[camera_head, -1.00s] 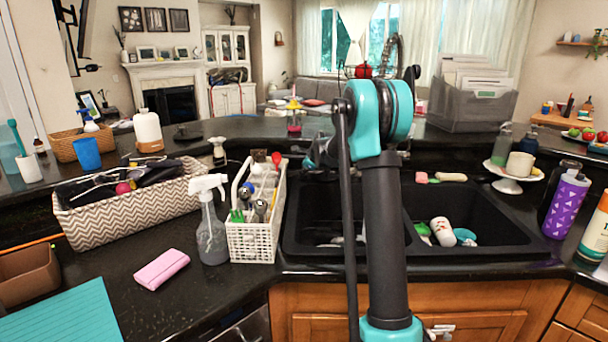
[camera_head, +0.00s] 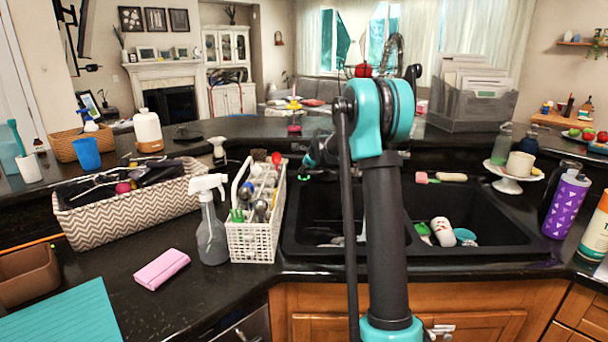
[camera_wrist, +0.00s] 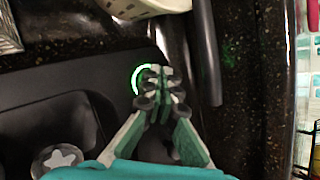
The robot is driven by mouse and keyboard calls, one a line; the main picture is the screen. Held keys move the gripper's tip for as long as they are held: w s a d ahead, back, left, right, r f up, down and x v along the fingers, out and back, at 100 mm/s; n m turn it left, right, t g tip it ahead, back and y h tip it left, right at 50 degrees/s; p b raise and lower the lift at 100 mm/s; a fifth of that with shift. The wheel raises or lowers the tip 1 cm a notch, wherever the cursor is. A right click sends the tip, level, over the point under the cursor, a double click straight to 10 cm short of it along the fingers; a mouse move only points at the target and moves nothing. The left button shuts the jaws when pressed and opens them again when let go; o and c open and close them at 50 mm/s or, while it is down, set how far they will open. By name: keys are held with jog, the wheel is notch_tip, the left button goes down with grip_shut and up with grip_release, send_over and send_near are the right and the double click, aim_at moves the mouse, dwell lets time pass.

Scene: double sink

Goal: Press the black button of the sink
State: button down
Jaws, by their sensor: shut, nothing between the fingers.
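The black double sink (camera_head: 300,235) is set in the dark counter, partly hidden behind my arm in the head view. Its dark deck also shows in the wrist view (camera_wrist: 105,58). A lit green ring (camera_wrist: 136,78), apparently around the black button, shows on the sink's edge in the wrist view. My gripper (camera_wrist: 157,78) is shut and empty, with its fingertips over the right side of this ring, hiding its middle. Whether they touch the button I cannot tell.
A dark curved pipe, perhaps the faucet (camera_wrist: 206,55), stands right of the fingertips. A white basket of utensils (camera_head: 252,240) and a spray bottle (camera_head: 211,235) stand left of the sink. Cups and a sponge lie in the right basin. A cake stand (camera_head: 507,184) is behind right.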

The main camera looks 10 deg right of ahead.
aim_at(304, 176)
jog(key=shift+r, duration=2.9)
